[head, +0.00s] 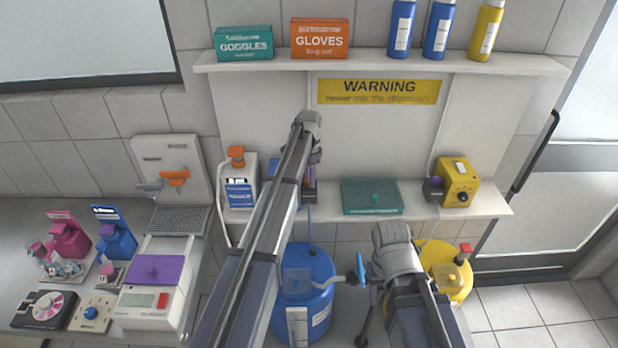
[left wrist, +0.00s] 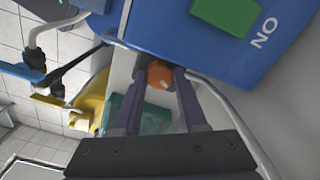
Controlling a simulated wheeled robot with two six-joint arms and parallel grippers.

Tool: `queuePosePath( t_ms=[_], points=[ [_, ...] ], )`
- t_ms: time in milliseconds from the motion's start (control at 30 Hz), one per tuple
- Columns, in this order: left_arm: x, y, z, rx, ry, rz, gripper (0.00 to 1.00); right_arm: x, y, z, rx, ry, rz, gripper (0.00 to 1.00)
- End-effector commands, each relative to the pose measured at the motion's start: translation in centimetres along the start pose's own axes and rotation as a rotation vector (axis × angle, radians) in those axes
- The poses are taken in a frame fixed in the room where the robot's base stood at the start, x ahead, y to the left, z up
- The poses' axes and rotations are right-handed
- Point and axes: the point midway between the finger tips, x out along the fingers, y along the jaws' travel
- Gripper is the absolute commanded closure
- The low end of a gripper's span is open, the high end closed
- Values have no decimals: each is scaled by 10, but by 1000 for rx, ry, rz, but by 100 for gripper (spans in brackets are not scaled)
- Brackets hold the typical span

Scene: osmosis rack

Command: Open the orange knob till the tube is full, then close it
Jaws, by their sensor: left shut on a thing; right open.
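In the left wrist view, the orange knob (left wrist: 158,76) sits between the two dark fingers of my left gripper (left wrist: 160,84), beside a blue box (left wrist: 170,28) with a green patch and white letters. The fingers are shut on the knob. In the head view, my left gripper (head: 308,188) is by the shelf, and my forearm hides the knob and most of the blue box (head: 267,168). My right gripper (head: 394,240) is open, low and right of centre, its fingertips hard to make out. I cannot tell which tube is meant, or its fill level.
A white bottle with an orange cap (head: 236,156) stands left of my left arm. A teal box (head: 372,196) and yellow device (head: 459,182) stand right on the shelf. Below are a blue barrel (head: 315,262) with a blue-handled valve (head: 361,270) and a yellow barrel (head: 440,262).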

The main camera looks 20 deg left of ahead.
Motion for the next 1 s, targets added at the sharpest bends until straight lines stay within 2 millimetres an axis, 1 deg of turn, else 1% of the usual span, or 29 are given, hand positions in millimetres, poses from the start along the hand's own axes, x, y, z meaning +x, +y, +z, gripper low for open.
queuePosePath(
  t_ms=[300, 833, 867, 933, 1000],
  points=[
    [0, 0, 0, -99, 0, 1, 100, 0, 0, 0, 0, 0, 0, 50],
    [0, 0, 0, -115, 0, 1, 100, 0, 0, 0, 0, 0, 0, 50],
    [0, 0, 0, -115, 0, 1, 55, 0, 0, 0, 0, 0, 0, 50],
    [0, 0, 0, -115, 0, 1, 47, 0, 0, 0, 0, 0, 0, 50],
    [0, 0, 0, -115, 0, 1, 46, 0, 0, 0, 0, 0, 0, 50]
  ],
)
